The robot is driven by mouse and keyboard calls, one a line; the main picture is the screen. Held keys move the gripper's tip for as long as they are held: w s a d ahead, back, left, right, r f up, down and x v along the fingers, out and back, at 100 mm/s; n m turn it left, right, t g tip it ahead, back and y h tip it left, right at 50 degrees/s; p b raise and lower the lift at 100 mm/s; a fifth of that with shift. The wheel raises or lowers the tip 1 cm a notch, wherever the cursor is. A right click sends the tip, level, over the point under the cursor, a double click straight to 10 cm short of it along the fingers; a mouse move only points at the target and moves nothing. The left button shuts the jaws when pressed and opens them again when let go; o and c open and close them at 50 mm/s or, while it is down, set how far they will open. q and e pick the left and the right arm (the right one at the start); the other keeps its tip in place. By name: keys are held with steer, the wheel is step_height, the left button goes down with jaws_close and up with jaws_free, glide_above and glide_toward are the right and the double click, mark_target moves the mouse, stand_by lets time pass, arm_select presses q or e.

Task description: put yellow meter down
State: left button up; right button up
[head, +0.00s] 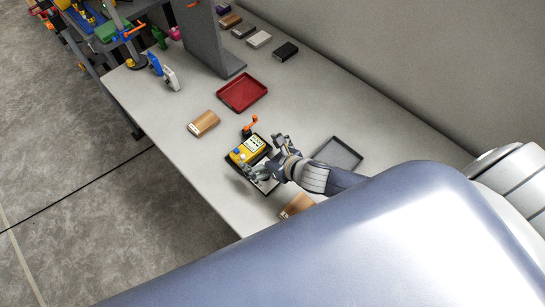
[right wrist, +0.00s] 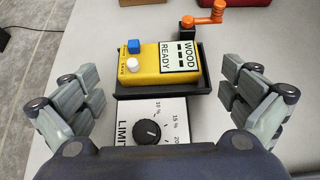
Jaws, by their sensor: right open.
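The yellow meter (head: 248,149) lies in a black tray on the white table. In the right wrist view the yellow meter (right wrist: 165,62) has a blue button, a white button and a label reading "WOOD READY". A white panel with a black dial (right wrist: 148,132) is just in front of it. My right gripper (head: 264,157) is open over the near end of the tray. In the right wrist view my right gripper (right wrist: 165,95) has its fingers wide apart, one on each side, with none seen touching the meter. My left gripper is not in view.
An orange crank (head: 250,125) stands at the tray's far end. A red tray (head: 242,93), a wood block (head: 203,123) and an empty grey tray (head: 338,153) lie around. Another wood block (head: 297,205) is near the front. A grey upright panel (head: 214,40) stands farther back.

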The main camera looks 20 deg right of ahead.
steer(key=v, duration=0.6)
steer(key=shift+s+r, duration=0.25)
steer(key=shift+r, duration=0.05)
steer(key=shift+s+f, duration=0.1)
stand_by(1.2)
